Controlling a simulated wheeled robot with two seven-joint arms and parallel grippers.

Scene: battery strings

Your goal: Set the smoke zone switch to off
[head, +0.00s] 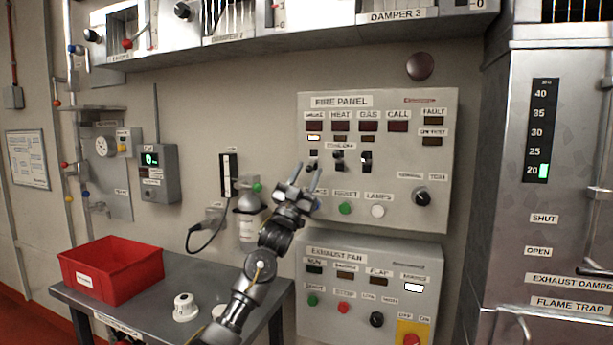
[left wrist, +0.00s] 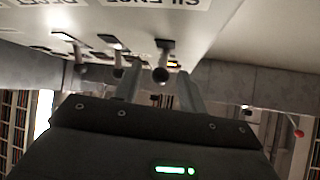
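The fire panel (head: 440,165) is a pale box on the wall, with a row of three zone switches. The smoke zone switch (head: 313,160) is the leftmost, under the smoke column, where a small white lamp (head: 314,138) is lit. Its lever position is too small to tell. My left gripper (head: 307,170) is open just below and in front of it, fingers pointing up. In the left wrist view, which is upside down, the smoke switch (left wrist: 161,72) shows between the two open fingertips (left wrist: 160,87), with no clear contact. My right gripper is out of view.
The heat switch (head: 338,160) and gas switch (head: 366,161) sit close to the right. A green button (head: 345,208) and a white button (head: 378,211) are below. The exhaust fan panel (head: 430,258) is underneath. A red bin (head: 110,268) stands on the table at left.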

